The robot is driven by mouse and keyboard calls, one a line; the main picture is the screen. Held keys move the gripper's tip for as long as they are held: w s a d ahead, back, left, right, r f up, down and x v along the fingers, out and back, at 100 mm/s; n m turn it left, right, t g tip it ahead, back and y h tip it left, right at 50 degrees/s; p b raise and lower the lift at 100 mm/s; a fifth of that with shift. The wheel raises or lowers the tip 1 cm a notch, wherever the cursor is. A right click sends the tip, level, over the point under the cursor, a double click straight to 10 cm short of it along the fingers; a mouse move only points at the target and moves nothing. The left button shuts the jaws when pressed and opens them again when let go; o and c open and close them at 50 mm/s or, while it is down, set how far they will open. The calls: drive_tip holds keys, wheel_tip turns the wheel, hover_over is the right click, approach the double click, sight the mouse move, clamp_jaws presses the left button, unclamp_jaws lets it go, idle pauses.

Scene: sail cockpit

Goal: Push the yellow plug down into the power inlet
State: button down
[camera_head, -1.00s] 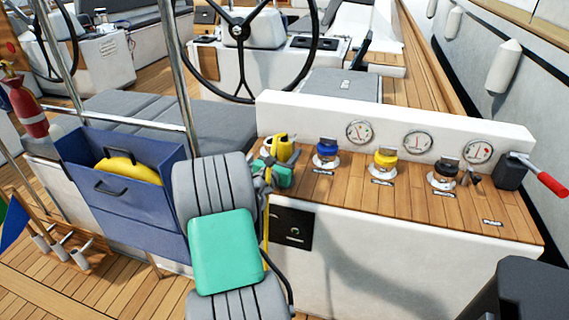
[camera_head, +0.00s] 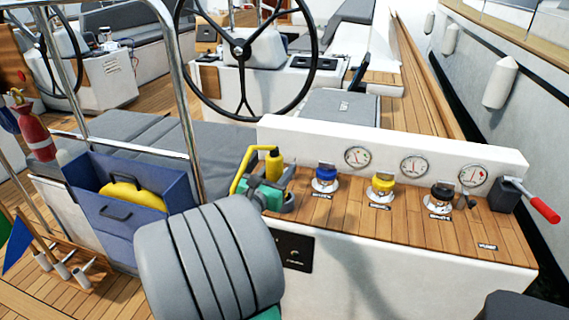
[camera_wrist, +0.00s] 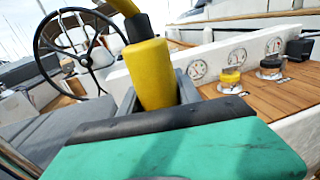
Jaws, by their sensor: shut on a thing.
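The yellow plug (camera_head: 273,163) stands roughly upright in my gripper (camera_head: 268,190), above the left end of the wooden counter. My gripper is shut on it. In the wrist view the plug (camera_wrist: 155,75) is large, with a dark collar and a yellow cable at its top, between the grey fingers of my gripper (camera_wrist: 158,98). The cable bends over to the left of the plug in the head view. The plug's lower end is hidden by my gripper. I cannot make out the power inlet; my gripper and arm cover that end of the counter.
Blue (camera_head: 325,178), yellow (camera_head: 383,186) and black (camera_head: 441,197) caps stand in a row on the counter (camera_head: 345,215). A white upright panel with gauges (camera_head: 414,166) backs them. A red-handled lever (camera_head: 540,208) is at right. A blue box (camera_head: 140,216) stands at left.

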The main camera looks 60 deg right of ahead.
sight(280, 160)
drive_tip(key=shift+a+r, duration=0.4)
drive_tip(key=shift+a, duration=0.05)
drive_tip(key=shift+s+a+r+p, duration=0.1)
drive_tip(key=shift+r+p, duration=0.2)
drive_tip(key=shift+p, duration=0.2)
wheel_tip(280, 160, up, 2)
drive_tip(key=p, duration=0.3)
drive_tip(key=shift+r+p, duration=0.2)
drive_tip(key=shift+p, duration=0.1)
drive_tip(key=shift+f, duration=0.1)
